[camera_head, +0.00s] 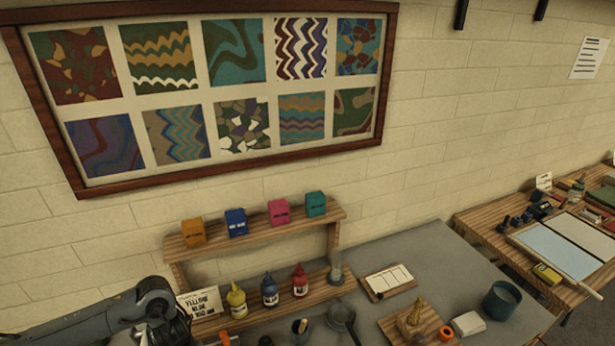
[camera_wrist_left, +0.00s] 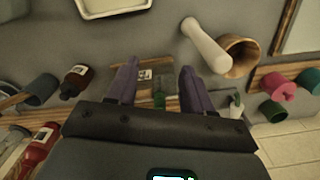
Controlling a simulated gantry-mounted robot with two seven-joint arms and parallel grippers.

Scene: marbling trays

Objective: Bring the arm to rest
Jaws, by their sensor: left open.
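My left arm (camera_head: 120,318) comes in at the lower left of the head view; its gripper's fingers do not show clearly there. In the left wrist view my left gripper (camera_wrist_left: 157,84) is open, with two purple fingers apart. Between and beyond the fingers a small printed card and a green item (camera_wrist_left: 159,98) show on or near the grey surface, not clasped. My right gripper is not in view.
In the head view a wooden shelf (camera_head: 255,231) holds coloured boxes, with yellow, blue and red bottles (camera_head: 300,280) below. A dark cup (camera_head: 501,299) stands on the grey table (camera_head: 440,258). The wrist view shows a white pestle (camera_wrist_left: 206,45) beside a wooden mortar (camera_wrist_left: 240,50).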

